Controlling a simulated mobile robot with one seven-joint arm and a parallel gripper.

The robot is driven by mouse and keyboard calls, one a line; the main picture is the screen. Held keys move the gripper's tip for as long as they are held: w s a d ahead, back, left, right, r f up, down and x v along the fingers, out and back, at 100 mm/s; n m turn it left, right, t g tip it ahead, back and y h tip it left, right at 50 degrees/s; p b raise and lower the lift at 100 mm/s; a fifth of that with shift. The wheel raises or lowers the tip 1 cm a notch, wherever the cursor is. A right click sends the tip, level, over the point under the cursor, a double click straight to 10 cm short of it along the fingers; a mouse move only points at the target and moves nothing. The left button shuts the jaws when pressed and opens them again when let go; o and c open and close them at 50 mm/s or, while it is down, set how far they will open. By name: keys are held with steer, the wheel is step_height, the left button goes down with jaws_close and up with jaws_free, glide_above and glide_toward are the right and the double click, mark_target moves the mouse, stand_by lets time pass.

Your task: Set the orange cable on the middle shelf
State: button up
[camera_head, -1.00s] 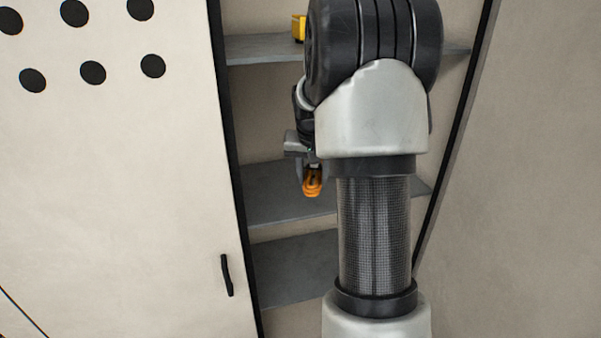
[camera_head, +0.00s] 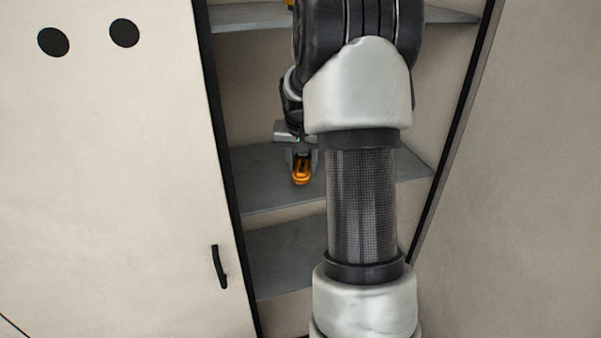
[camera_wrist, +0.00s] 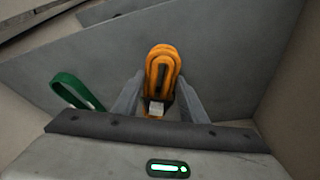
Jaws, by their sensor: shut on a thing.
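The orange cable (camera_head: 302,173) is a small looped bundle. It hangs between the fingers of my gripper (camera_head: 302,158) in the head view, in front of the middle shelf's (camera_head: 262,187) grey surface. In the wrist view, the orange cable (camera_wrist: 164,58) stands out past the fingertips, with a grey shelf surface behind it. My gripper (camera_wrist: 160,86) is shut on its near end, one finger on each side. I cannot tell whether the cable touches the shelf. My arm hides the right part of the middle shelf in the head view.
A green loop-shaped thing (camera_wrist: 76,92) is left of my gripper in the wrist view. A lower shelf (camera_head: 275,262) is below. A white cabinet door (camera_head: 110,170) with a black handle stands left.

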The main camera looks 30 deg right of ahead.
steer(key=shift+f, duration=0.6)
steer(key=shift+w, duration=0.35)
steer(key=shift+s+f, duration=0.1)
steer(key=shift+f, duration=0.05)
steer(key=o, duration=1.2)
steer(key=shift+r, duration=0.6)
steer(key=v, duration=0.6)
steer(key=shift+s+a+r, duration=0.1)
steer(key=shift+s+r, duration=0.1)
steer(key=shift+r, duration=0.1)
